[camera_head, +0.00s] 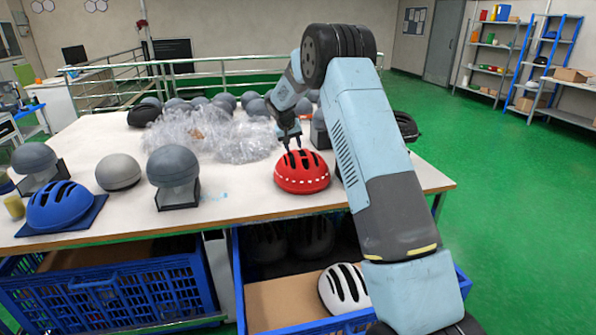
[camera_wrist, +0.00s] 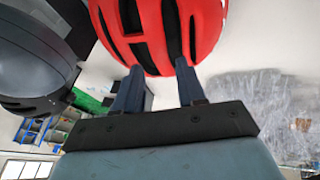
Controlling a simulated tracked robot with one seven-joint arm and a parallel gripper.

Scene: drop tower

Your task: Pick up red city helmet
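The red helmet (camera_head: 302,172) with black vents and a dashed white stripe sits on the table near its front edge. My gripper (camera_head: 290,140) is just above the helmet's top left, pointing down at it. In the wrist view the red helmet (camera_wrist: 160,30) fills the top middle. My gripper's two fingers (camera_wrist: 158,70) are spread apart, with their tips at the helmet's vented shell. I cannot tell whether the tips touch the shell or enter the vents.
A blue helmet (camera_head: 60,205), a pale grey helmet (camera_head: 118,172) and a grey headform (camera_head: 174,178) stand left on the table (camera_head: 240,205). Clear plastic wrap (camera_head: 225,135) lies behind. Below the front edge, a blue crate (camera_head: 240,290) holds a white helmet (camera_head: 342,288).

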